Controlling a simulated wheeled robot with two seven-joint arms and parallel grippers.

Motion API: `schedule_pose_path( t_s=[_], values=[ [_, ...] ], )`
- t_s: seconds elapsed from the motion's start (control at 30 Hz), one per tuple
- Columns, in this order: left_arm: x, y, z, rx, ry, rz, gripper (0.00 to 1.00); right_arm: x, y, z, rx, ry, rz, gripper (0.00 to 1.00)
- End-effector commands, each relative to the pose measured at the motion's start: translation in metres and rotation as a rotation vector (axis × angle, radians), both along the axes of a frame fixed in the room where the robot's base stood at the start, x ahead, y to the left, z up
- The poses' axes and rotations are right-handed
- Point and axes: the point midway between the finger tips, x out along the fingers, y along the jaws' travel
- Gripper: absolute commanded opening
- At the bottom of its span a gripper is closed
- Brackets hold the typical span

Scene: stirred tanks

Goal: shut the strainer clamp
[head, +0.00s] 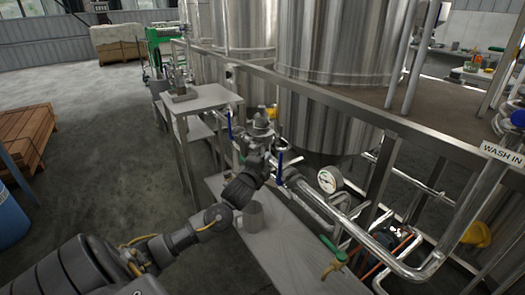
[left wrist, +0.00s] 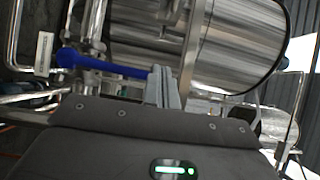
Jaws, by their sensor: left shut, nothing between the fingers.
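A steel fitting with a rounded top (head: 262,127), which looks like the strainer, stands on the pipework in front of the tanks. I cannot make out its clamp or whether it is open. My left gripper (head: 264,152) is just below and in front of this fitting, shut and empty. In the left wrist view the gripper fingers (left wrist: 162,86) are together, beside the end of a blue lever (left wrist: 105,63); whether they touch cannot be told. A large shiny steel cylinder (left wrist: 235,45) fills the view behind. My right gripper is not in view.
A blue valve handle (head: 280,163) and a pressure gauge (head: 330,180) are close on the right. A steel jug (head: 253,217) stands on the low bench (head: 285,255) under my arm. A green-handled valve (head: 333,248) is nearer. Open floor (head: 110,160) lies left.

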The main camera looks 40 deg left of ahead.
Motion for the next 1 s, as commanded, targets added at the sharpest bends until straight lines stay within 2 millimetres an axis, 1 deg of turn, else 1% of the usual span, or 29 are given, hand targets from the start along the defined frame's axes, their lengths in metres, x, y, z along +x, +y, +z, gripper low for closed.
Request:
schedule_pose_path(
  t_s=[0.03, 0.2, 0.33, 0.5, 0.63, 0.9, 0.93, 1.0],
  values=[
    [0.011, 0.004, 0.001, 0.001, -0.002, 0.002, 0.0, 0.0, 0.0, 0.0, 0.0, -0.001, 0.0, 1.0],
    [0.043, 0.013, 0.0, -0.001, -0.001, 0.002, 0.0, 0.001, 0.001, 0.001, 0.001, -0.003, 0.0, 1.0],
    [0.04, 0.034, 0.0, 0.003, 0.003, 0.002, 0.0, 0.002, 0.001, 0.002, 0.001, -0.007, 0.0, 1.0],
    [0.04, 0.048, -0.001, 0.001, 0.001, 0.0, 0.0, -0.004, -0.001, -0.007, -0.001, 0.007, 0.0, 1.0],
    [0.04, 0.052, 0.0, 0.0, 0.001, -0.001, 0.0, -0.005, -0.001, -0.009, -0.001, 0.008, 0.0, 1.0],
    [0.04, 0.052, -0.001, -0.001, 0.0, -0.001, 0.0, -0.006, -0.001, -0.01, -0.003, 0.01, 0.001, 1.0],
    [0.04, 0.047, -0.001, -0.003, 0.0, -0.002, 0.0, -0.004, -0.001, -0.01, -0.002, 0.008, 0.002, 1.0],
    [0.039, 0.051, -0.001, -0.001, 0.001, -0.002, 0.0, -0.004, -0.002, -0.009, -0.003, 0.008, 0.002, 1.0]
  ],
)
